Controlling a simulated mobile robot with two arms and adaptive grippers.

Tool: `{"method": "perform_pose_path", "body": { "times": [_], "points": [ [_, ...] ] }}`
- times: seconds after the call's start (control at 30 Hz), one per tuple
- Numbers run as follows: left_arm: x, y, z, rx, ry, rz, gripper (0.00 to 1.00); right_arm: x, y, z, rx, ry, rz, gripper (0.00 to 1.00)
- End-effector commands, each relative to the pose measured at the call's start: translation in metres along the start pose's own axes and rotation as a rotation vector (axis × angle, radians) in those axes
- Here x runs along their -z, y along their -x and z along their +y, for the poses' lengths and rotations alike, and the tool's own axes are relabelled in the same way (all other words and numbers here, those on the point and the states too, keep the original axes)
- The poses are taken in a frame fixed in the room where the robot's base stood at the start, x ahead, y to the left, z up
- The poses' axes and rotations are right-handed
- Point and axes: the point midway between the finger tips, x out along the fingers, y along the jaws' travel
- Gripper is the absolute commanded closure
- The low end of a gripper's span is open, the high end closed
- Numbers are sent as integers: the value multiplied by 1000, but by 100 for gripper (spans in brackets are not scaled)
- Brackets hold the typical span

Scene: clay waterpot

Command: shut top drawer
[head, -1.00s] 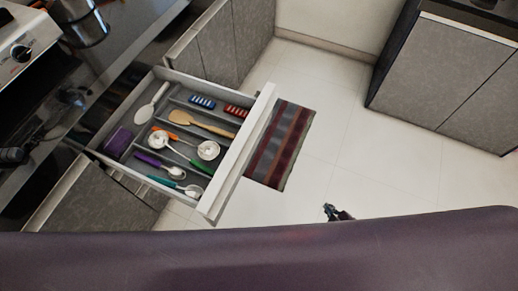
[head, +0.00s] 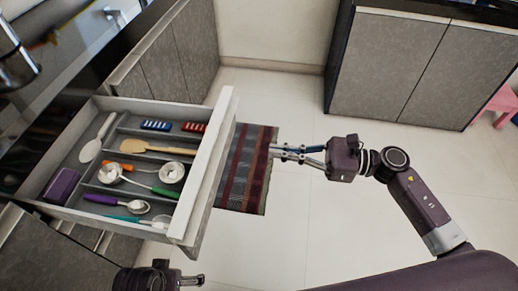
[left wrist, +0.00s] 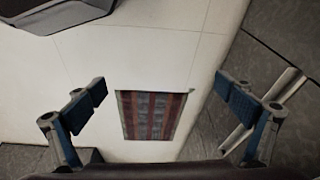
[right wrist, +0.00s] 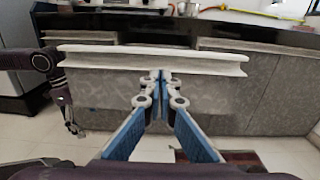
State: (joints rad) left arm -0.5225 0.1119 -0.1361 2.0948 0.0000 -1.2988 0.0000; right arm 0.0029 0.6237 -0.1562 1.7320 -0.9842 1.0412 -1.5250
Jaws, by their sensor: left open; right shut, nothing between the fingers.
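The top drawer (head: 213,160) is pulled out at the left of the head view, with its front panel facing right. The right wrist view shows its grey front with a pale top lip (right wrist: 210,66). My right gripper (head: 274,152) is shut and empty, pointing at the drawer front from the right; in the head view a gap separates its tips from the panel. In the right wrist view its fingertips (right wrist: 160,76) overlap the panel just below the lip. My left gripper (head: 198,280) is low, near the drawer's near corner; its fingers (left wrist: 165,95) are open and empty.
The drawer holds a divided tray with spoons, ladles (head: 172,172), a wooden spatula (head: 140,147) and a purple item (head: 62,185). A striped mat (head: 250,170) lies on the floor beyond the front. Pale floor (head: 300,230) is clear; grey cabinets (head: 400,70) stand behind.

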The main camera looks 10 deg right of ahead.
Motion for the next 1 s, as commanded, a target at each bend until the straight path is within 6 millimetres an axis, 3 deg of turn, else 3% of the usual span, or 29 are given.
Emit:
{"method": "perform_pose_path", "body": {
  "times": [0.5, 0.7, 1.0],
  "points": [
    [-12, -31, 2, -3, -3, -19, 3, -3, -104, -1, 3, -6, -7, 100],
    [-14, -38, 2, -4, -4, -21, 3, -2, -124, -1, 3, -7, -4, 100],
    [-15, -40, 3, -4, -5, -21, 3, -1, -128, -1, 4, -6, -3, 100]
  ]
}}
